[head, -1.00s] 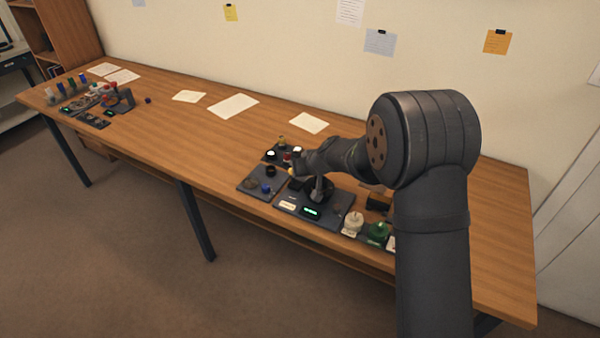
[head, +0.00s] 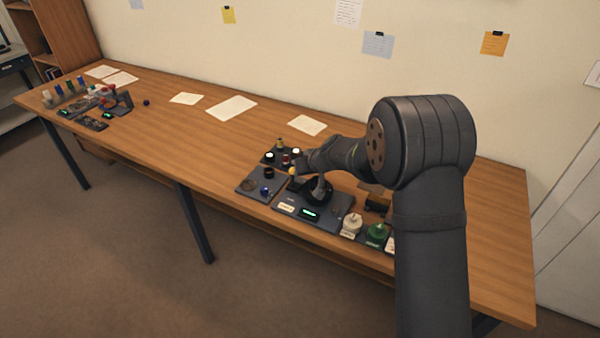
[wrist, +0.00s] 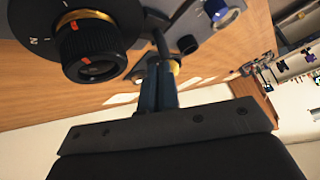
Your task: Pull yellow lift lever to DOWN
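The yellow lift lever shows as a small yellow knob (head: 292,171) at the back left of the dark station with the green display. In the wrist view, a dark rod and a yellowish knob (wrist: 173,67) show right at my fingertips, partly hidden by them. My gripper (wrist: 158,66) has its fingers close together beside the knob; they look shut, with nothing clearly between them. Whether they touch the lever is too small to tell. My gripper also shows in the head view (head: 297,181), low over the station. Lever markings are not readable.
A black dial with orange marks (wrist: 92,46) stands close to my fingers. A blue knob (head: 265,191) sits on the tray to the left. White (head: 352,225) and green (head: 377,233) pieces stand to the right. The table's middle (head: 190,125) is mostly clear.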

